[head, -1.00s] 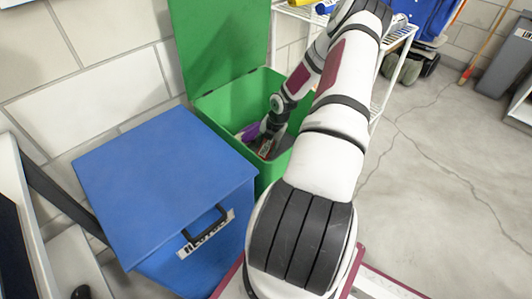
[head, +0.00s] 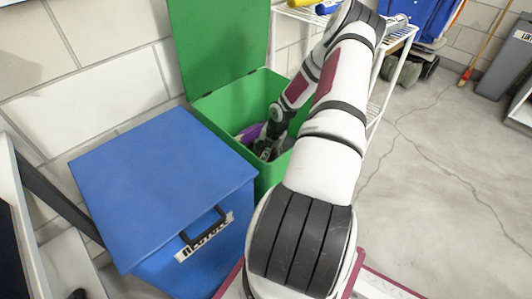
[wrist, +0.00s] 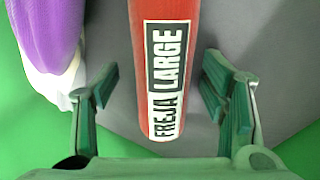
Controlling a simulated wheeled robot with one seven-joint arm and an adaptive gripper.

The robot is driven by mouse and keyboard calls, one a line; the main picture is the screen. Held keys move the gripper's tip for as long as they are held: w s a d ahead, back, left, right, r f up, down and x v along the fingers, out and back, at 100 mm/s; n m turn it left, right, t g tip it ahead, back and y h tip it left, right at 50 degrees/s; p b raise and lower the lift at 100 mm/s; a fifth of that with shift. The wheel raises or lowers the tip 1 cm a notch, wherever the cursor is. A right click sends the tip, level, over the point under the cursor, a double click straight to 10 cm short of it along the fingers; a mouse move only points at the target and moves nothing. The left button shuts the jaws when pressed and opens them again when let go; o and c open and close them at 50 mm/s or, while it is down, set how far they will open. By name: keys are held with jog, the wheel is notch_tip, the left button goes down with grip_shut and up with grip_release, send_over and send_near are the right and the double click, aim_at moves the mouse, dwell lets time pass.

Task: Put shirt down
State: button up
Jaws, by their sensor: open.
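A red rolled item (wrist: 165,40) with a "FREJA LARGE" label lies between my gripper's fingers in the wrist view. It may be the shirt; I cannot tell for sure. My gripper (wrist: 162,98) is open, with one green-padded finger on each side of the roll and a visible gap on both sides. In the head view my gripper (head: 266,150) reaches down inside the open green bin (head: 222,128). The arm hides part of the bin's inside.
A purple and white item (wrist: 45,35) lies left of the roll, and a grey surface (wrist: 270,60) lies beneath it. A closed blue bin (head: 160,175) stands left of the green bin. A white wire shelf (head: 385,50) stands behind the arm. Open floor lies right.

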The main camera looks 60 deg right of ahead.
jog(key=p+v, duration=0.5)
jog(key=v, duration=0.7)
jog(key=a+r+m+g+h, duration=0.1)
jog(key=a+r+m, duration=0.2)
jog(key=a+r, duration=0.5)
jog(key=a+r+m+g+h, duration=0.1)
jog(key=a+r+m+g, duration=0.2)
jog(key=r, duration=0.8)
jog(key=a+r+m+h, duration=0.1)
jog(key=a+r+m, duration=0.2)
jog(key=a+r, duration=0.6)
jog(key=s+a+r+m, duration=0.6)
jog(key=a+r, duration=0.3)
jog(key=a, duration=0.2)
jog(key=s+a+r+m+y, duration=0.1)
jog(key=s+a+m, duration=0.1)
jog(key=s+a, duration=0.3)
jog(key=s+a+r+m+t+y, duration=0.1)
jog(key=s+a+m, duration=0.1)
jog(key=s+a, duration=0.4)
jog(key=shift+s+m+y, duration=0.3)
jog(key=shift+s+m, duration=0.1)
jog(key=shift+s, duration=0.2)
jog(key=shift+d, duration=0.1)
notch_tip(320, 180, up, 27)
jog(key=t+p, duration=0.4)
jog(key=p, duration=2)
jog(key=shift+d+p, duration=0.2)
jog(key=shift+p, duration=0.15)
